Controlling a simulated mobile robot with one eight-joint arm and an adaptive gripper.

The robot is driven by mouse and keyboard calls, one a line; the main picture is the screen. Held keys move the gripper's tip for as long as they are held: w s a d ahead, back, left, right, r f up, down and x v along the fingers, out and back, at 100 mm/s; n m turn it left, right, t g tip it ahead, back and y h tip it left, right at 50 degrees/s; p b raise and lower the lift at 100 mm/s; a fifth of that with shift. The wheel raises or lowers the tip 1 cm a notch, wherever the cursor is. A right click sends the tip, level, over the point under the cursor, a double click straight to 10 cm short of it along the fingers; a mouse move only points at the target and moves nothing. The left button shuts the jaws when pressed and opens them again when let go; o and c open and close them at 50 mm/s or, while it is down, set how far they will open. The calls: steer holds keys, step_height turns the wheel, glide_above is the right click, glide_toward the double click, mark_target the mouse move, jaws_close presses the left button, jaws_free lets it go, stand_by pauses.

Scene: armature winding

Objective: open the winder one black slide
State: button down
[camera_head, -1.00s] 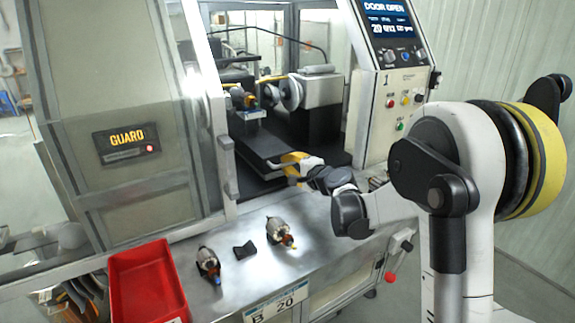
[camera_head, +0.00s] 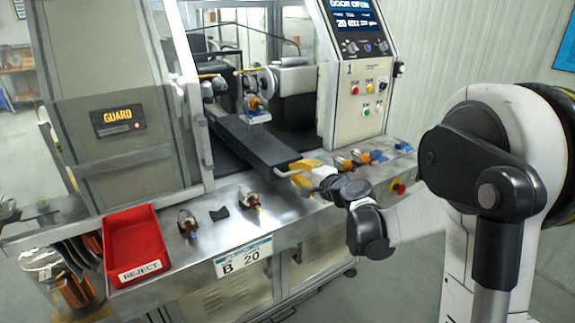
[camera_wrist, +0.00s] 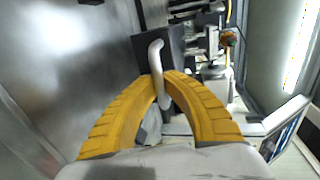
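The winder's black slide (camera_head: 258,145) is a long flat plate reaching out of the open door bay over the steel table. A pale bar handle (camera_head: 281,172) is at its front end. My yellow-fingered gripper (camera_head: 291,168) is at this handle. In the wrist view, the handle (camera_wrist: 156,55) passes between the two fingertips (camera_wrist: 160,80), which are closed on it. The slide's dark end (camera_wrist: 177,45) shows just beyond. An armature (camera_head: 254,102) sits in a holder at the slide's far end. The far ends of the slide's rails are hidden.
The red REJECT bin (camera_head: 135,250) is at the table's left. Two armatures (camera_head: 187,222) (camera_head: 249,198) and a small black piece (camera_head: 219,214) lie on the front table. Several armatures and blue parts (camera_head: 362,157) are right of my gripper. The guard panel (camera_head: 115,120) stands left.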

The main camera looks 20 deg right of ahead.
steer(key=f+v, duration=0.1)
steer(key=v, duration=0.7)
steer(key=f+v, duration=0.2)
steer(key=v, duration=0.6)
steer(key=shift+s+d+f, duration=0.2)
steer(key=shift+s+d, duration=0.05)
steer(key=shift+s, duration=0.5)
steer(key=c, duration=1.5)
jaws_free()
steer(key=v, duration=1.2)
